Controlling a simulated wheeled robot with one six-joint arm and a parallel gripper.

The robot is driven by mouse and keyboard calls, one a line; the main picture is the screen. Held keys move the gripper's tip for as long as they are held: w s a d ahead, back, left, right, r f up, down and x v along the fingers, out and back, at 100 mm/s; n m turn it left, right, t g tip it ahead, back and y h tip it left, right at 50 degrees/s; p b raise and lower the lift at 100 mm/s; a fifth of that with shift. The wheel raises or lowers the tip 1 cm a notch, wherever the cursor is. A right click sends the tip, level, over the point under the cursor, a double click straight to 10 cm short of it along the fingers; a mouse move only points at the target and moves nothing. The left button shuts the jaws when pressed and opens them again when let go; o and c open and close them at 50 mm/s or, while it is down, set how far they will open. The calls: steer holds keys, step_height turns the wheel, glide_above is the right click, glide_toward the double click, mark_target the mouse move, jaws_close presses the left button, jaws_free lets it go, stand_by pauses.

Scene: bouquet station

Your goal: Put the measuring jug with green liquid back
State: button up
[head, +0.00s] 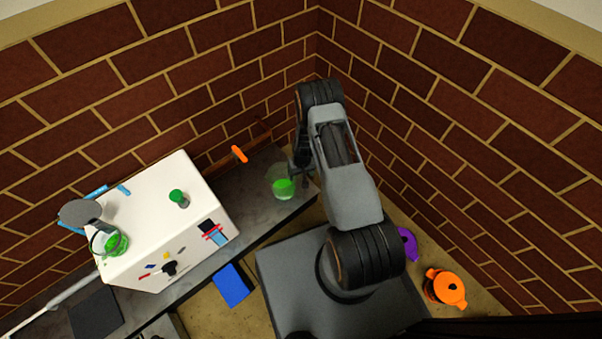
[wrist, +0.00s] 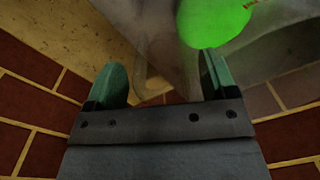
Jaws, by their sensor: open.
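A clear measuring jug with green liquid (head: 283,186) stands on the grey counter (head: 247,197), near its right end. In the wrist view the green liquid (wrist: 215,20) shows at the top right, and the jug's clear handle (wrist: 140,70) lies between my fingers. My gripper (head: 297,176) is at the jug's right side, with its jaws open (wrist: 162,77) on either side of the handle. I cannot tell whether a finger touches the handle. Another clear vessel with green liquid (head: 114,243) is at the white box's left edge.
A white box (head: 150,215) with a green-topped item (head: 179,198) stands on the counter's left. An orange item (head: 239,154) lies near the back wall. A blue box (head: 232,286), an orange pot (head: 446,288) and a purple item (head: 408,243) are lower down. Brick walls close in behind.

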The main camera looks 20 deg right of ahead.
steer(key=shift+r, duration=0.1)
steer(key=s+a+r+t+p, duration=0.1)
steer(key=s+r+p, duration=0.15)
steer(key=r, duration=1.55)
steer(key=s+a+r+p, duration=0.1)
steer(key=a+r+p, duration=0.15)
steer(key=r, duration=1.45)
steer(key=s+a+r+n+t, duration=0.1)
steer(key=s+r, duration=1.2)
steer(key=s, duration=0.1)
steer(key=shift+s+a+r+t+h, duration=0.15)
steer(key=shift+s+r+t+h, duration=0.05)
steer(key=shift+s+t+h, duration=0.15)
